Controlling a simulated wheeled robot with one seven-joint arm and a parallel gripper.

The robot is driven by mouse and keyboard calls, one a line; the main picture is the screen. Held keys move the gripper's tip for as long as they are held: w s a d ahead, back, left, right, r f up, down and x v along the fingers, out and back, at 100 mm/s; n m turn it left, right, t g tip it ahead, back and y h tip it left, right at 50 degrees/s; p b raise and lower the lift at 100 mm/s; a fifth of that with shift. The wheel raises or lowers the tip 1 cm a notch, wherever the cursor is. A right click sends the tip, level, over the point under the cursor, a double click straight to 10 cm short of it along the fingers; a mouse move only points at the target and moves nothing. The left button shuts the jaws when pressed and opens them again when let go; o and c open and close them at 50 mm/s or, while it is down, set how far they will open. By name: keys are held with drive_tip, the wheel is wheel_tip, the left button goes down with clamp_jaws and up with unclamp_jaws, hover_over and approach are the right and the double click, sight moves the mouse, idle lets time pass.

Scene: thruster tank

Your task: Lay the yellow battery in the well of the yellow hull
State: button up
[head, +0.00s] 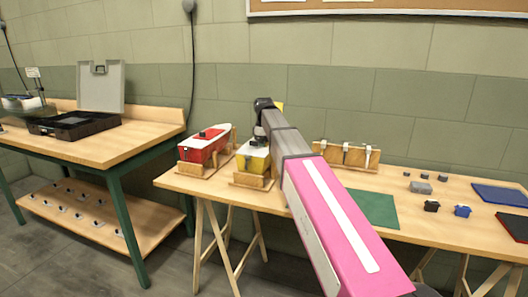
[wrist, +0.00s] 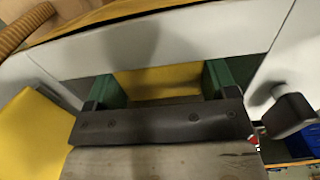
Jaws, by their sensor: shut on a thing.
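The yellow hull (head: 252,161) sits in a wooden cradle on the right-hand table in the head view, with a pale deck. My gripper (head: 262,140) is over this hull, and the arm hides part of it. In the wrist view my gripper (wrist: 160,88) has two green-faced fingers shut on a yellow block between them, which looks like the yellow battery (wrist: 158,80). Pale hull surfaces (wrist: 170,48) lie close around the fingers. The well is hidden, and I cannot tell whether the battery touches the hull.
A red hull (head: 200,150) stands in a cradle just left. A wooden rack with pale clips (head: 346,156) stands to the right. A green mat (head: 374,207), small dark blocks and a blue mat (head: 499,195) lie further right. An open black case (head: 75,124) is on the left bench.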

drive_tip(key=shift+f, duration=1.1)
drive_tip(key=shift+f, duration=0.15)
drive_tip(key=o, duration=1.1)
drive_tip(key=shift+c, duration=0.2)
wheel_tip(320, 180, up, 12)
drive_tip(key=shift+r, duration=0.15)
